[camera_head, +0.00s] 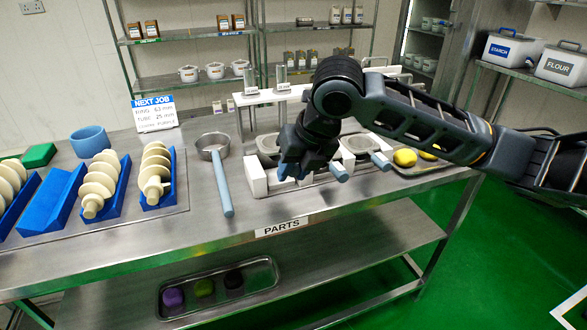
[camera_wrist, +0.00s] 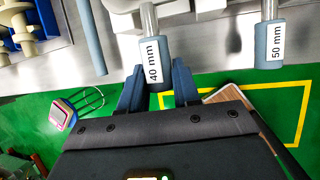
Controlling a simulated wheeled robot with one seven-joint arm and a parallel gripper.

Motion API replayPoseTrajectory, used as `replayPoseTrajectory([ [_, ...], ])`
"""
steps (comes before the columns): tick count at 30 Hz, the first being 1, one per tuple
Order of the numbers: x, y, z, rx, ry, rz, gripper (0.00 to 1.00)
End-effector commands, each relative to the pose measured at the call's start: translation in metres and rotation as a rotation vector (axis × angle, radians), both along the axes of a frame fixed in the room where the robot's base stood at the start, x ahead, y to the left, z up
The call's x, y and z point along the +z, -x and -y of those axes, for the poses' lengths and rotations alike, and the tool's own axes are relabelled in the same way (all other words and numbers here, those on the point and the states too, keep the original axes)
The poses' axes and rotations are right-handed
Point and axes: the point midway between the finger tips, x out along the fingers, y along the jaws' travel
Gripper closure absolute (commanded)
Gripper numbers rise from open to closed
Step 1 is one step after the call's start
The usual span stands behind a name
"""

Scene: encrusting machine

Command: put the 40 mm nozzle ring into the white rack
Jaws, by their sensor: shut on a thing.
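The 40 mm nozzle ring's grey-blue handle (camera_wrist: 154,58) stands between the two fingers of my gripper (camera_wrist: 158,73) in the wrist view, its label readable. My gripper is shut on it. In the head view my gripper (camera_head: 296,172) is low over the left part of the white rack (camera_head: 256,178) and hides most of this handle. A steel ring (camera_head: 268,144) just behind it appears to belong to the handle. White blocks of the rack also show in the wrist view (camera_wrist: 121,5). I cannot tell whether the ring rests in the rack or is slightly raised.
The 50 mm handle (camera_wrist: 269,42) stands right of my gripper. White augers in blue holders (camera_head: 163,178) stand farther left, and a tray with yellow balls (camera_head: 405,158) is right. The table front by the PARTS label is clear.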

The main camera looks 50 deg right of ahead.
Motion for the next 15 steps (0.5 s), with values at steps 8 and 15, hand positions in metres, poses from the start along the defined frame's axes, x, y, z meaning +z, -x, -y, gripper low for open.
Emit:
replayPoseTrajectory([
  [8,-0.002,0.000,0.000,0.000,0.001,0.001,1.00],
  [15,-0.017,0.000,0.000,0.000,0.001,0.001,1.00],
])
